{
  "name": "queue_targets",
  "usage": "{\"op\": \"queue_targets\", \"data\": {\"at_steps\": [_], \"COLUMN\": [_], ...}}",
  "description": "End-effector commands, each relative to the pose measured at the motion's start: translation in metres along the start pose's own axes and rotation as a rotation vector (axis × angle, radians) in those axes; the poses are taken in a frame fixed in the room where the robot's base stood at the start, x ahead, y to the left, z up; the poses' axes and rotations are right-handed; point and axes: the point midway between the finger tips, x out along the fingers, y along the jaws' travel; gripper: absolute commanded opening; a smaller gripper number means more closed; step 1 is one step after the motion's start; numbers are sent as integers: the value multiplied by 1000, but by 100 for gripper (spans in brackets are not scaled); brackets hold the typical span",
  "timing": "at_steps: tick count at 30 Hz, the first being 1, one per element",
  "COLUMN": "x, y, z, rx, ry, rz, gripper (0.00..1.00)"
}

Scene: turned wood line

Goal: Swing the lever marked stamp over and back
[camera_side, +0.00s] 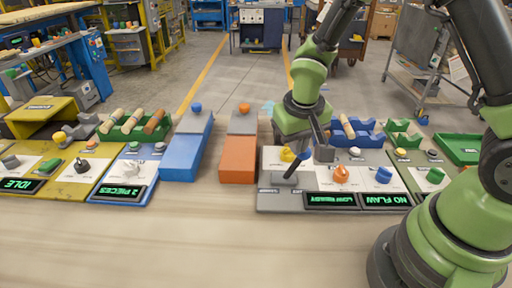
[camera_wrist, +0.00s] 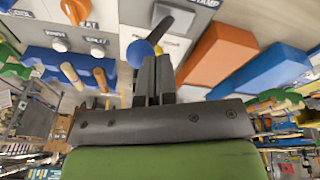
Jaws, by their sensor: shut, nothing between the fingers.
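The lever (camera_side: 294,170) stands on the light panel right of the orange block, a dark rod tilted to the right with a blue end. In the wrist view its blue ball (camera_wrist: 137,53) is just left of my fingertips, and its dark arm runs up and right. A label ending in "STAMP" (camera_wrist: 287,3) is partly cut off at the top of that view. My gripper (camera_side: 323,156) is shut and empty, close beside the lever's blue end; it also shows in the wrist view (camera_wrist: 155,62). I cannot tell whether the fingers touch the ball.
A yellow knob (camera_side: 287,155) sits behind the lever. An orange knob (camera_side: 341,174) and a blue knob (camera_side: 384,174) are to the right, above green-lit displays (camera_side: 331,200). Orange (camera_side: 239,160) and blue (camera_side: 184,158) blocks stand left.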

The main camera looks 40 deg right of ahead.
Motion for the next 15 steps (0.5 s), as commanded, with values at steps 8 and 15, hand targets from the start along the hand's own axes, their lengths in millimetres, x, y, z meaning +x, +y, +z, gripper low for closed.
{"op": "queue_targets", "data": {"at_steps": [8,15], "x": [-9,-16], "y": [0,1], "z": [-2,-3], "rx": [1,0], "ry": [3,1], "rz": [0,0], "gripper": [0,0]}}
